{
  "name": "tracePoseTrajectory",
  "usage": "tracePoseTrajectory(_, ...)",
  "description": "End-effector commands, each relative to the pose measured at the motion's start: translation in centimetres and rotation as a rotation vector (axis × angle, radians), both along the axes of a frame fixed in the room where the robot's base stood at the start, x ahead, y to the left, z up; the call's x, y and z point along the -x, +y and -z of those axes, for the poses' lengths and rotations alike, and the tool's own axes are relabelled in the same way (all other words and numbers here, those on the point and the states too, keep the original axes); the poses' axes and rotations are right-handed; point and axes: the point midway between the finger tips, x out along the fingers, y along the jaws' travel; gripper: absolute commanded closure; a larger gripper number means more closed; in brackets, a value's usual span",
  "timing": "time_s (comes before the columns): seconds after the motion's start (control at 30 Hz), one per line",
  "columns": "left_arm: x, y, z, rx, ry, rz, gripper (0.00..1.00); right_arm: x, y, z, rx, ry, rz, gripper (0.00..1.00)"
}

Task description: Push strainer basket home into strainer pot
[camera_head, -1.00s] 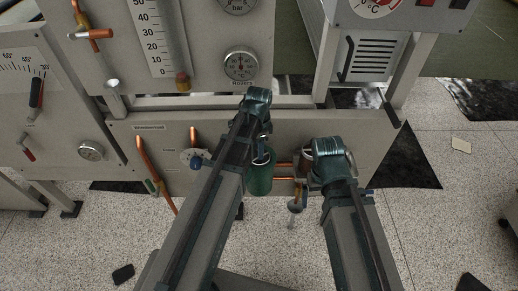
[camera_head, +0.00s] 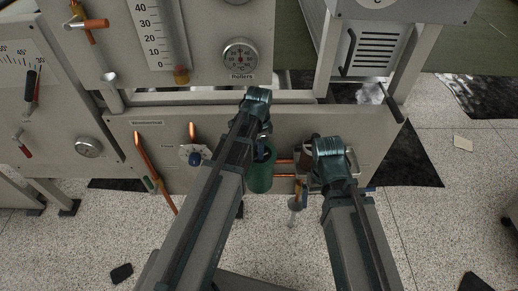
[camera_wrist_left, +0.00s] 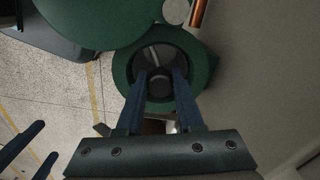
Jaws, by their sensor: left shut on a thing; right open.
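The green strainer pot (camera_head: 261,178) stands upright in front of the panel, below my left wrist. In the left wrist view its round green rim (camera_wrist_left: 196,55) surrounds a dark opening. My left gripper (camera_wrist_left: 161,76) points into this opening and is shut on a small dark round knob (camera_wrist_left: 160,85), apparently the strainer basket's handle. The basket body is mostly hidden inside the pot, so its depth is unclear. My right gripper (camera_wrist_left: 46,139) is open and empty at the lower left of the left wrist view, apart from the pot.
A copper pipe (camera_head: 285,161) runs beside the pot toward the right. A blue-knobbed valve (camera_head: 194,157) and a bent copper pipe (camera_head: 147,160) are on the panel at left. The grey panel (camera_head: 225,125) stands close behind. Speckled floor (camera_head: 440,240) is open at right.

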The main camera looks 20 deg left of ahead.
Motion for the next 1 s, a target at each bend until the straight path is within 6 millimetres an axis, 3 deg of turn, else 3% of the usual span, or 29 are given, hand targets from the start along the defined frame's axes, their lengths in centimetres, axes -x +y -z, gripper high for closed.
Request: tracePoseTrajectory(1.0,0.0,0.0,2.5,0.000,0.000,0.000,1.00,0.0,0.0,2.6,0.000,0.000,0.000,0.00)
